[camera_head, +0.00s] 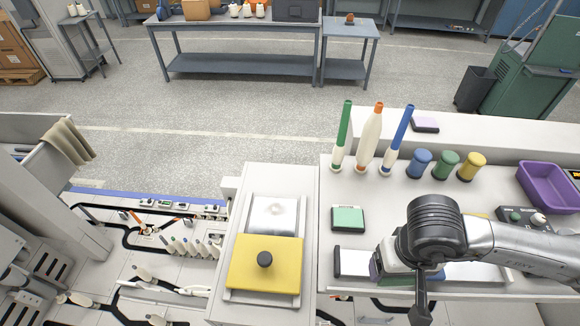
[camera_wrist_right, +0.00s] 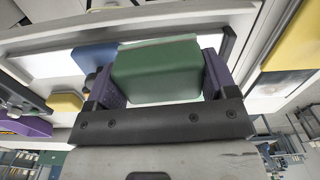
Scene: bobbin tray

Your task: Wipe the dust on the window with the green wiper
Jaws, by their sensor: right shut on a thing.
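In the right wrist view, my right gripper (camera_wrist_right: 160,85) is shut on a green block, the green wiper (camera_wrist_right: 157,72), held between its purple-lined fingers. In the head view this gripper (camera_head: 392,266) is low over the white tray (camera_head: 352,262) at the table's front; the arm mostly hides the block. I cannot tell whether the wiper touches the tray. The window (camera_head: 274,213) is a shiny pane with a pale dust spot, left of the gripper. A yellow plate with a black knob (camera_head: 264,260) lies just in front of it. My left gripper is not in view.
Another green-topped block (camera_head: 348,218) lies behind the tray. A blue block (camera_wrist_right: 95,56) is beside the held one. Tall bobbins (camera_head: 370,140), coloured spools (camera_head: 446,164) and a purple bin (camera_head: 548,186) stand toward the back and right. The table strip around the second green block is clear.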

